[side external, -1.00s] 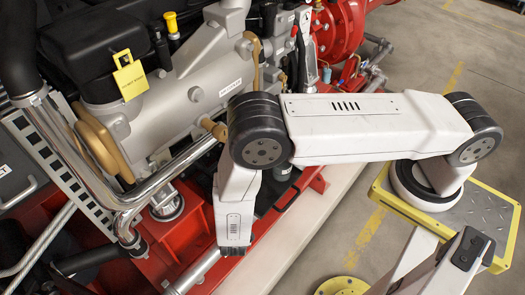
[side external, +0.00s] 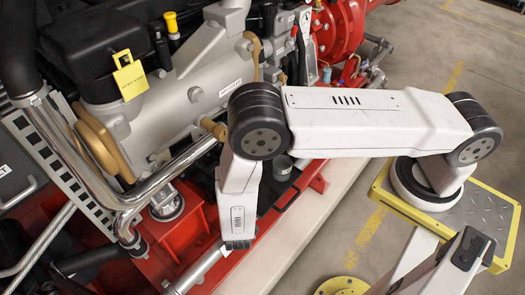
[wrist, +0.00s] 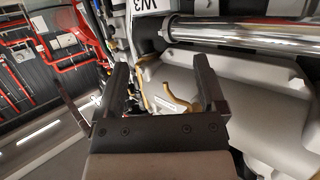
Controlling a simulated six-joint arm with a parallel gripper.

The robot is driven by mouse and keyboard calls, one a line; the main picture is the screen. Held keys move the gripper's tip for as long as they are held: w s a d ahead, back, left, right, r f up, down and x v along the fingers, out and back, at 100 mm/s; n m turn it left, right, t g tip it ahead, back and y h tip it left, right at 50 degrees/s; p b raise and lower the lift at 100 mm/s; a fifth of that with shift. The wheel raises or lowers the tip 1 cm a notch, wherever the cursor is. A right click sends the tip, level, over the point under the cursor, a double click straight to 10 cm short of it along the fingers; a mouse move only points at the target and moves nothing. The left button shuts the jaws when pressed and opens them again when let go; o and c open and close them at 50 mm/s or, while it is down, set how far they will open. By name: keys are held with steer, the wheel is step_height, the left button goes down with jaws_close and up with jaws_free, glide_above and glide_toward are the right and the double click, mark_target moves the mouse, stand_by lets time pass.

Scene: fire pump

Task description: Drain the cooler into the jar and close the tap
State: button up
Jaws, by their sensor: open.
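A large grey cast housing (side external: 195,95) with a small label runs across the engine in the side view; it may be the cooler, but I cannot read the label. A dark round-topped thing (side external: 283,168) stands partly hidden behind my arm; I cannot tell if it is the jar. I cannot make out the tap. My gripper (side external: 238,243) points down by the red base in the side view, its fingers barely showing. In the wrist view my gripper (wrist: 160,63) is open, with nothing between its two dark fingers. A tan curved part (wrist: 181,102) shows beyond them.
A bright metal pipe (side external: 180,158) bends close left of my arm. A yellow tag (side external: 130,78) hangs at upper left. In the wrist view a shiny pipe (wrist: 240,30) crosses above a pale grey body (wrist: 260,90). Open floor (side external: 345,205) lies right of the engine.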

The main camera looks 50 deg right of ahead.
mark_target(225, 135)
steer(key=shift+w+d+r+n+t+y, duration=0.1)
steer(key=shift+d+r+n+t+y, duration=0.7)
steer(key=shift+r+t+y, duration=1.15)
steer(key=shift+w+d+r+n+t+y, duration=0.1)
steer(key=shift+d+r+n+t+y, duration=0.75)
steer(key=shift+r, duration=2)
steer(key=shift+d+r+n+t+y, duration=0.3)
steer(key=shift+r+n+t+y, duration=0.75)
steer(key=shift+r+y, duration=1.15)
steer(key=shift+r, duration=0.15)
steer(key=shift+w, duration=0.1)
steer(key=shift+w, duration=3.85)
jaws_close()
